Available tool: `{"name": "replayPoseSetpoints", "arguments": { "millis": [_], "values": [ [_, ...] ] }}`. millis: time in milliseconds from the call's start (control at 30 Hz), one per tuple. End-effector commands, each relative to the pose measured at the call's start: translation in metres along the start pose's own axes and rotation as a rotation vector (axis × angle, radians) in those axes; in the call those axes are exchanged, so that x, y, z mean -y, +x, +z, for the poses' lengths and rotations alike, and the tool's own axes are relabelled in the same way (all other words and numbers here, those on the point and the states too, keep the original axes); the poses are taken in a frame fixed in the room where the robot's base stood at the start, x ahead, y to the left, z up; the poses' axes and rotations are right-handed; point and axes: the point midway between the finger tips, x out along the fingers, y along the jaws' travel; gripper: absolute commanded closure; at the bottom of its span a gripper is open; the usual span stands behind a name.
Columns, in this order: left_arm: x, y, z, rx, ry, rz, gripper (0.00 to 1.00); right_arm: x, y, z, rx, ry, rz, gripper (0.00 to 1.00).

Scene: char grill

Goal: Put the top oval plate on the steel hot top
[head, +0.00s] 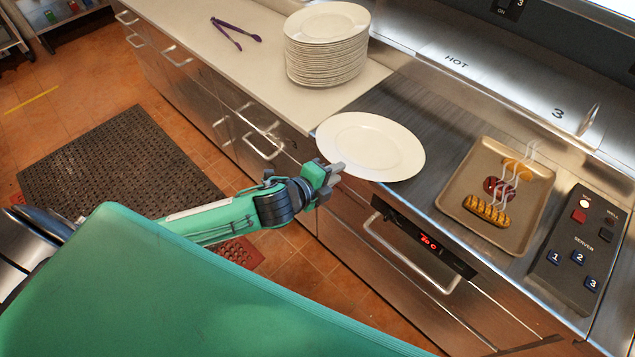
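A white oval plate (370,146) is over the left part of the steel hot top (450,118), its near rim close to the counter's front edge. I cannot tell whether it rests fully on the steel. A tall stack of the same white plates (326,62) stands on the pale counter behind and to the left. My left gripper (336,173) is at the near left rim of the single plate, its grey fingertips at or touching the rim. Whether they are closed on the rim is unclear. My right gripper is not in view.
A tan tray (462,228) with steaming food lies right of the plate, beside a button panel (575,255). Purple tongs (236,34) lie on the pale counter (185,22). An oven handle (410,258) juts from the front below. Bare steel shows between plate and tray.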

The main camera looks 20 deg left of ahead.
Motion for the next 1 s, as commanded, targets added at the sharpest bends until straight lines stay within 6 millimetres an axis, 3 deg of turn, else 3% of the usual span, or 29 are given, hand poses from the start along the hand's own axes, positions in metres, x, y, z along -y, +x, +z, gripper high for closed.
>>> {"name": "replayPoseSetpoints", "arguments": {
  "millis": [200, 500, 833, 933, 1000],
  "values": [
    [-0.003, -0.044, -0.001, -0.002, 0.001, 0.002, 0.74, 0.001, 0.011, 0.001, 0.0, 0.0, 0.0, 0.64],
    [0.0, -0.072, 0.0, 0.0, 0.001, 0.0, 0.74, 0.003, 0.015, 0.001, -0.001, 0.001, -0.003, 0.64],
    [-0.005, -0.069, 0.003, 0.008, -0.012, 0.007, 0.74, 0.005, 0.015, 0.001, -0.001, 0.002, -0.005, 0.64],
    [-0.028, -0.053, 0.016, 0.037, -0.066, 0.038, 0.74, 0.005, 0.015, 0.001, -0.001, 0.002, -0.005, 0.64],
    [-0.057, -0.036, 0.033, 0.076, -0.133, 0.076, 0.74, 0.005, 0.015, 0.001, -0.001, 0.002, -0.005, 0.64]
  ]
}}
